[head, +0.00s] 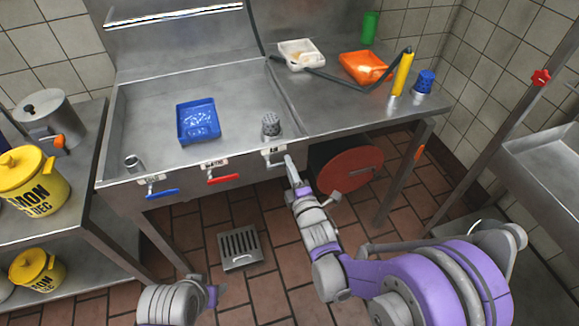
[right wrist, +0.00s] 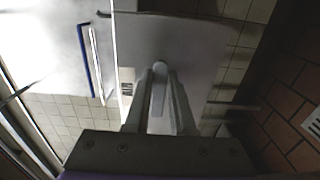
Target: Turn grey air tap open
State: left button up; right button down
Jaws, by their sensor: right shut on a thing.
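The grey air tap (head: 275,164) is on the front edge of the steel sink unit, under a small white label. My right gripper (head: 293,170) is at this tap. In the right wrist view its two fingers (right wrist: 160,100) are shut on the grey tap lever (right wrist: 159,72), which shows between them. The fingers and arm partly hide the tap in the head view, so its exact angle is hard to tell. My left gripper (head: 213,294) is low at the bottom of the head view, away from the taps; its jaws are not clear.
A red-handled tap (head: 223,179) and a blue-handled tap (head: 162,193) are to the left on the same edge. A red hose reel (head: 347,168) hangs under the counter, right of my gripper. A floor drain (head: 240,248) lies below.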

aim_at(268, 174)
jog(key=shift+f, duration=0.15)
dwell(0.4)
jog(key=a+f+m+b, duration=0.1)
jog(key=m, duration=0.3)
jog(key=a+f+m+b, duration=0.1)
jog(key=f+m, duration=0.1)
jog(key=m, duration=0.2)
jog(key=s+a+f+m+b, duration=0.1)
jog(key=m+b, duration=0.1)
jog(key=m, duration=0.3)
jog(key=shift+f, duration=0.3)
jog(key=shift+s+a+f+m, duration=0.15)
jog(key=shift+a+m, duration=0.4)
jog(key=shift+m, duration=0.7)
jog(key=shift+s+a+f+m, duration=0.15)
jog(key=shift+a+m, duration=0.35)
jog(key=shift+m, duration=0.75)
jog(key=shift+r, duration=0.1)
jog(key=c, duration=0.8)
grip_release()
jog(key=shift+o, duration=0.2)
